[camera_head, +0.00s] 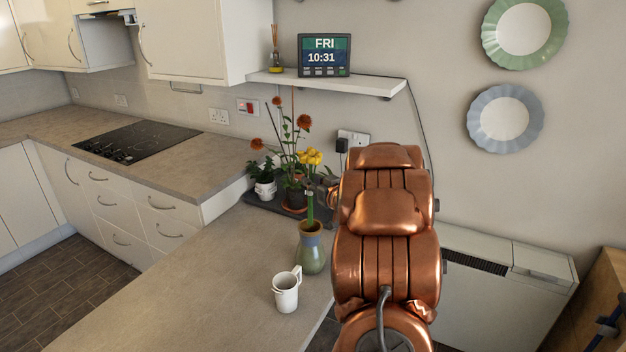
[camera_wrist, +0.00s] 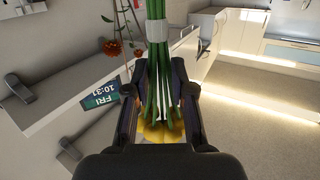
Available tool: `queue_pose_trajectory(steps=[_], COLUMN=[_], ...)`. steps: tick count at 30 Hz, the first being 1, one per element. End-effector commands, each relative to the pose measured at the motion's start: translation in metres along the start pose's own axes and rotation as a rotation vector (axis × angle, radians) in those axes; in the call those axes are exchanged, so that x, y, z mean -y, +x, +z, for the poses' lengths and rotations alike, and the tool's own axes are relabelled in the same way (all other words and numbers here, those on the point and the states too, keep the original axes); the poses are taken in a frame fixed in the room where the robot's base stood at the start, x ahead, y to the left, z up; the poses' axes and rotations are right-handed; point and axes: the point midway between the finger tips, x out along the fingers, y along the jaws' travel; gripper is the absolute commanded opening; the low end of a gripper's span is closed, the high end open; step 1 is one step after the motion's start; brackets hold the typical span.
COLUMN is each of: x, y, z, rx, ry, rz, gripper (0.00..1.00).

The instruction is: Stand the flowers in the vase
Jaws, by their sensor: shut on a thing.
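The flowers are yellow blooms (camera_head: 309,157) on a bundle of green stems, upright in the head view. The vase (camera_head: 312,255), green-blue with a brown rim, stands upright near the counter's right edge. The lower stems line up with its mouth; I cannot tell whether their ends are inside or just behind or above it. My gripper (camera_head: 323,188) is largely hidden behind my copper arm. In the wrist view, my gripper (camera_wrist: 158,82) is shut around the green stems (camera_wrist: 158,60), with a pale band on them and the yellow blooms (camera_wrist: 158,132) near the palm. The vase does not show there.
A white mug (camera_head: 286,291) stands just left of and nearer than the vase. Potted plants (camera_head: 265,188) with orange flowers (camera_head: 304,121) stand close behind on a dark tray (camera_head: 262,209). A shelf (camera_head: 340,82) holds a clock (camera_head: 324,56). The counter's left part is clear.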

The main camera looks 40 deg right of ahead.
Motion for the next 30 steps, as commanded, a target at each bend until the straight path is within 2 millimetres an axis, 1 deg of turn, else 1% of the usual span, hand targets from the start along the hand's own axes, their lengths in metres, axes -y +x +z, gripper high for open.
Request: queue_pose_trajectory(steps=[1, 30], x=[0.000, -0.001], y=[0.001, 0.006], z=[0.005, 0.067], rx=[0.000, -0.001], ry=[0.001, 0.000], rz=[0.000, -0.001], gripper=[0.00, 0.00])
